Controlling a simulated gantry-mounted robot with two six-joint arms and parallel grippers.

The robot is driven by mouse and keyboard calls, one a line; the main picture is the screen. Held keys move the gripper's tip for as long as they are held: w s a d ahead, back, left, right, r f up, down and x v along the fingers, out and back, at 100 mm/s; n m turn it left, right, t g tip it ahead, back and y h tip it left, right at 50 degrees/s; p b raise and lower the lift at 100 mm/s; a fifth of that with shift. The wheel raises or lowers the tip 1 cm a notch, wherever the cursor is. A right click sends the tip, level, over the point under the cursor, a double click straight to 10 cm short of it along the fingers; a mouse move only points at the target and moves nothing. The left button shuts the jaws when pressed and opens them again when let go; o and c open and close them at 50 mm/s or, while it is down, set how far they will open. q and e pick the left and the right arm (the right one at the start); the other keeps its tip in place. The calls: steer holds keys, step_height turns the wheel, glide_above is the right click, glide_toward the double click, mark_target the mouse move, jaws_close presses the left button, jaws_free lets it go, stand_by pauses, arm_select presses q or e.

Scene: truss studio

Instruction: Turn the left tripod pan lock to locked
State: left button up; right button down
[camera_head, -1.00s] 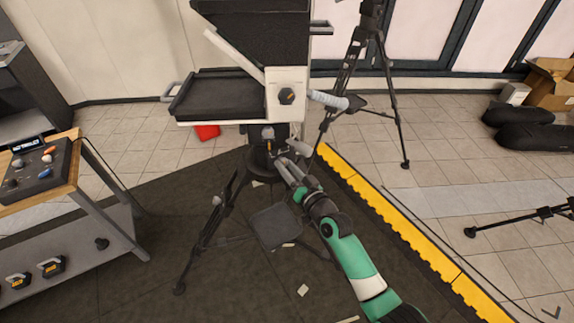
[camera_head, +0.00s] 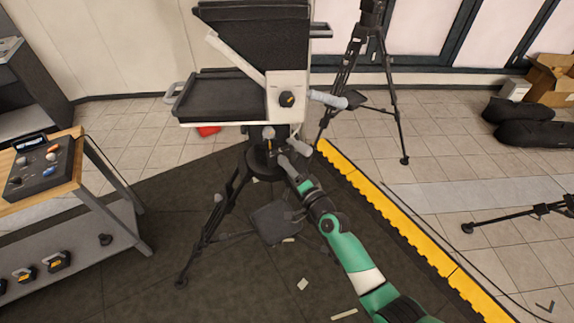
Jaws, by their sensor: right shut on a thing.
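The left tripod (camera_head: 213,228) is black and stands on the dark mat, carrying a large teleprompter rig (camera_head: 287,80). A lever with a grey and orange tip (camera_head: 268,132) stands up at the front of its head, and a pale grey handle (camera_head: 299,147) sticks out on the right. My right gripper (camera_head: 284,161) is at the tripod head, just below these parts, coming in from the lower right. It is shut on a small part there, seemingly the pan lock; its fingers hide most of that part, so its setting cannot be read. My left gripper is out of view.
A cart (camera_head: 85,190) with a control box (camera_head: 42,168) stands at the left. A second tripod (camera_head: 392,95) stands behind to the right. A yellow edge strip (camera_head: 400,225) borders the mat. Black bags (camera_head: 530,122) and a cardboard box (camera_head: 553,78) lie at the far right.

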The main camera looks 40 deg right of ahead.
steer(key=shift+m, duration=0.3)
steer(key=shift+c, duration=2.3)
jaws_free()
steer(key=shift+f, duration=0.1)
